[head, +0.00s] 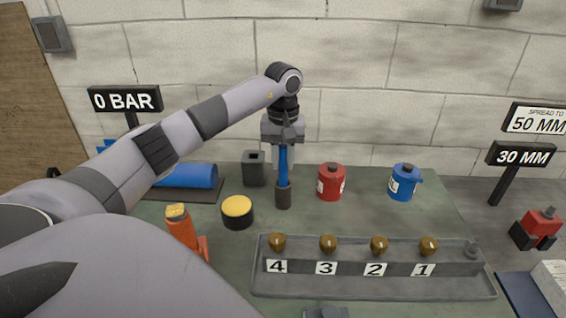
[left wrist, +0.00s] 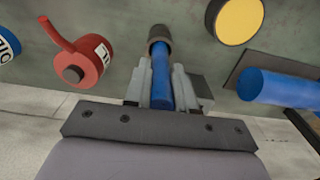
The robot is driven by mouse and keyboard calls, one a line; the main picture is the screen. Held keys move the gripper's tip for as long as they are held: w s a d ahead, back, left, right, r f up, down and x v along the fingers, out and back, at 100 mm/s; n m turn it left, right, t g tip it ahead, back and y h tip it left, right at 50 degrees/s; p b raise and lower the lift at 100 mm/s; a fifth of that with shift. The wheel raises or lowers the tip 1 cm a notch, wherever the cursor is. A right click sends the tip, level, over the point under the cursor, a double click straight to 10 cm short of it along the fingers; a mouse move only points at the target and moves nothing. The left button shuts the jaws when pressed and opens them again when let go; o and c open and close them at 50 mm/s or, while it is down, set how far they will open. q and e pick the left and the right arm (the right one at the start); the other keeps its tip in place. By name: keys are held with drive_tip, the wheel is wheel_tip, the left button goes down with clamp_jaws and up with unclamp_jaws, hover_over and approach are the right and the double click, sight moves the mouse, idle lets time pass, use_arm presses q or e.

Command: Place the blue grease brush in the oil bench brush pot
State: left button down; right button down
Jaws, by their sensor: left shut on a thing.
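My left gripper (head: 283,150) is shut on the blue grease brush (head: 283,165) and points straight down at the back of the bench. The brush is upright, and its blue handle also shows between the fingers in the left wrist view (left wrist: 161,80). My right gripper is not recognisable.
A red can (head: 331,184) and a blue can (head: 404,183) stand right of the pot. A yellow-topped tin (head: 237,211) and a dark grey box (head: 254,170) stand left. A numbered tray (head: 375,287) with several brown knobs lies in front. A blue roll (head: 190,175) lies farther left.

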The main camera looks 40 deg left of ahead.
use_arm(q)
drive_tip(key=shift+f, duration=0.9)
drive_tip(key=c, duration=0.9)
unclamp_jaws()
drive_tip(key=shift+c, duration=0.2)
wheel_tip(320, 180, up, 12)
drive_tip(key=shift+r+b, duration=0.15)
drive_tip(key=shift+b, duration=0.15)
